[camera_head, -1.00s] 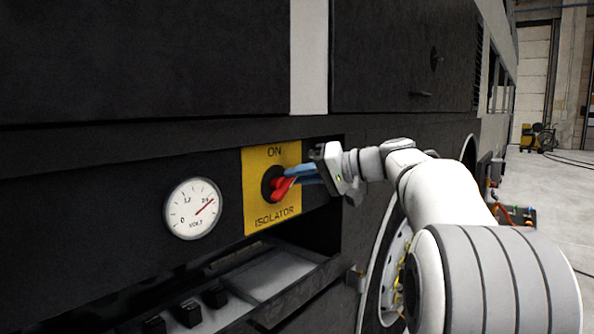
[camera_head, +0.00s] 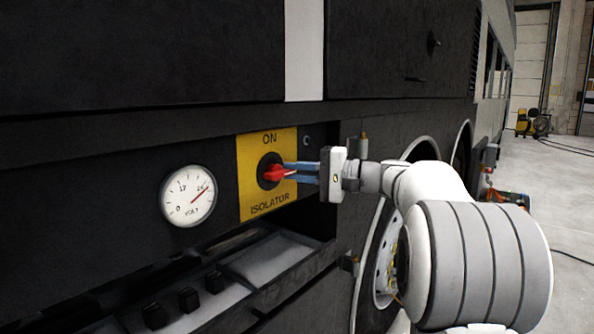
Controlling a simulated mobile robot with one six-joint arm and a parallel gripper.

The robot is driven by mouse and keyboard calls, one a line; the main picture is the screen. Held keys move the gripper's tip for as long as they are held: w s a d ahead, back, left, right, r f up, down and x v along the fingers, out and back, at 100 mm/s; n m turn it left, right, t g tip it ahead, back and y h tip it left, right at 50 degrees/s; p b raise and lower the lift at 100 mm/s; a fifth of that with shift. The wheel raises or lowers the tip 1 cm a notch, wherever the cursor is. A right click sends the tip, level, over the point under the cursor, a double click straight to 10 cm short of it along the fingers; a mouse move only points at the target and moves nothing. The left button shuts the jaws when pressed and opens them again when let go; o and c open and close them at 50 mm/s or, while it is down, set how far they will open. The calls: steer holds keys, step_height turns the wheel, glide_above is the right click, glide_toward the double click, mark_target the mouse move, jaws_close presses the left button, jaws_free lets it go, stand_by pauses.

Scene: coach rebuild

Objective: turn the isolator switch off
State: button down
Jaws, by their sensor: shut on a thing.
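The isolator switch has a red handle (camera_head: 274,173) on a round black base (camera_head: 266,164). It sits on a yellow plate (camera_head: 255,199) marked ON at the top and ISOLATOR at the bottom. My gripper (camera_head: 288,170) reaches in from the right, its blue fingers shut on the red handle. The handle points right, roughly level, towards the fingers. The fingers hide its outer end.
An open tray (camera_head: 262,262) with several black blocks juts out below the panel. A wheel (camera_head: 383,265) and its arch lie behind my arm. A brass-topped post (camera_head: 363,145) stands just past my gripper. Open floor lies at the right.

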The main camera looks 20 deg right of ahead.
steer(key=shift+a+f, duration=0.15)
steer(key=shift+f, duration=0.15)
steer(key=c, duration=1.8)
jaws_free()
steer(key=o, duration=0.3)
steer(key=shift+a+r, duration=0.1)
steer(key=shift+r, duration=0.1)
steer(key=shift+o, duration=0.2)
steer(key=shift+s+d, duration=0.2)
steer(key=shift+d, duration=0.15)
steer(key=v, duration=0.7)
steer(key=shift+d, duration=0.1)
